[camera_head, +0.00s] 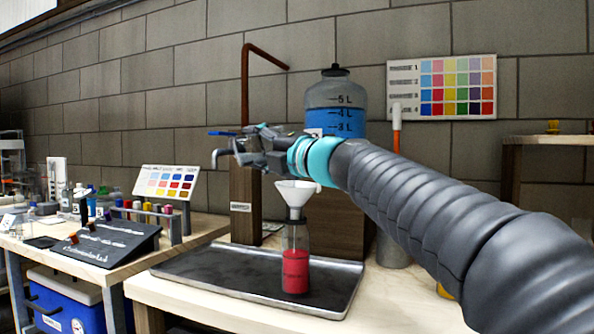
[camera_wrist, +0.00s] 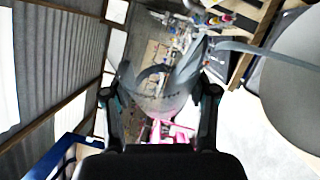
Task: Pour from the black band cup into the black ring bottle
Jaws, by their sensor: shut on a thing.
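My gripper (camera_head: 232,146) is stretched out to the left in the head view, above and a little left of a clear bottle (camera_head: 296,238). The bottle stands upright on a dark tray (camera_head: 230,273), holds red liquid and has a white funnel (camera_head: 296,194) in its neck. In the wrist view my gripper's fingers (camera_wrist: 160,94) are shut on a clear cup (camera_wrist: 158,104), which I take to be the black band cup. The cup is hard to make out in the head view, and its contents and band are unclear. The gripper is apart from the funnel.
A large jug of blue liquid (camera_head: 336,98) stands behind the bottle on a wooden box. A bent copper pipe (camera_head: 245,85) rises from a wooden post. A side table at left holds small bottles and a dark sloped board (camera_head: 107,246). The tray's left part is bare.

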